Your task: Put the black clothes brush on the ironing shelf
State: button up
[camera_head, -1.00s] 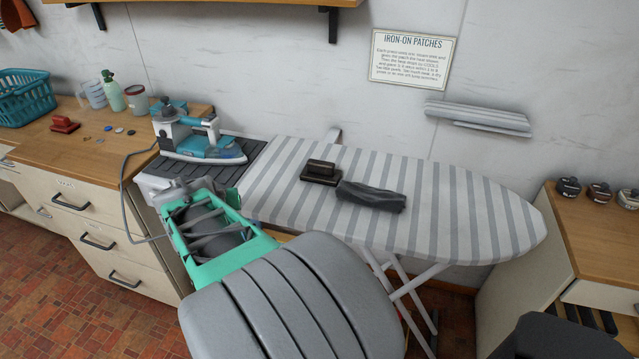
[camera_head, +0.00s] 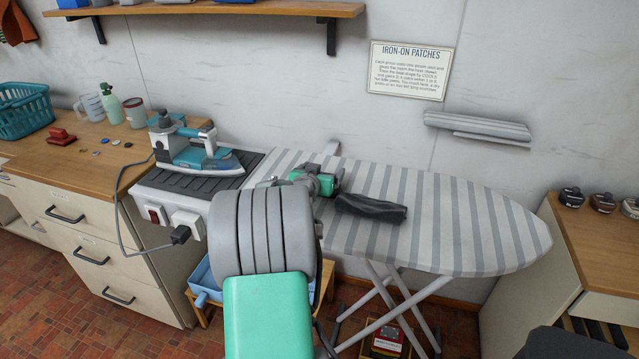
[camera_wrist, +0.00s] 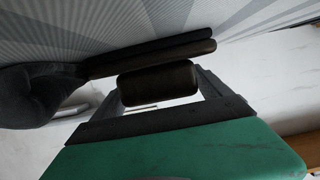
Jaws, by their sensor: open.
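The black clothes brush (camera_wrist: 158,84), very dark with a raised block handle on a flat base, lies on the striped ironing board (camera_head: 455,215). In the head view my arm and gripper hide it. My gripper (camera_wrist: 160,92) is open, with its fingers on either side of the handle in the wrist view; I cannot tell whether they touch it. In the head view the gripper (camera_head: 318,180) is over the board, left of a dark folded cloth (camera_head: 370,207). A wooden wall shelf (camera_head: 215,11), apparently the ironing shelf, is at the top.
An iron (camera_head: 190,148) stands on the dark ribbed rest at the board's left end, its cord hanging down. A red brush (camera_head: 61,136) and a teal basket (camera_head: 24,110) are on the left counter. A sleeve board (camera_head: 478,127) is on the wall. The board's right half is clear.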

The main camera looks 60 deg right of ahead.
jog(key=c, duration=1.4)
